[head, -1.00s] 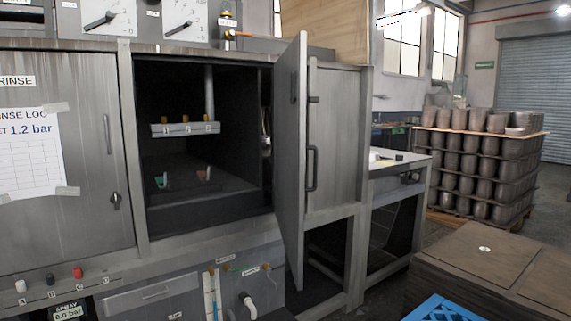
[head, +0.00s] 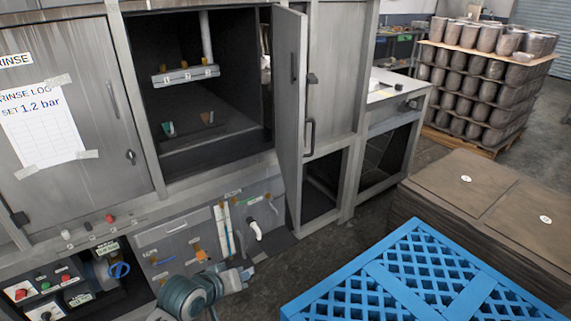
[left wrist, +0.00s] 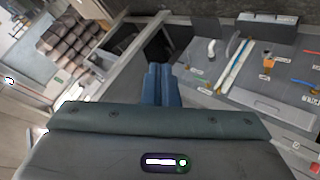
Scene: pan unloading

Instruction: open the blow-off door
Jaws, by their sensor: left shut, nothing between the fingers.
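A grey metal door (head: 288,125) stands swung outward at the right side of the dark middle chamber (head: 215,100). No label shows which door is the blow-off door. A dark bar handle (head: 310,138) shows just right of this door's edge; I cannot tell whether it sits on this door or on the panel (head: 335,65) behind. My left gripper (head: 245,274) is low in front of the lower panel, apart from the door. In the left wrist view its blue-grey fingers (left wrist: 158,85) are together and empty. My right gripper is not in view.
A shut rinse door (head: 70,130) with a paper log is at left. A white pipe spout (head: 255,230) sticks out of the lower panel. A blue lattice pallet (head: 410,280) and brown stacked boards (head: 480,195) stand at right. Bare floor lies between cabinet and pallet.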

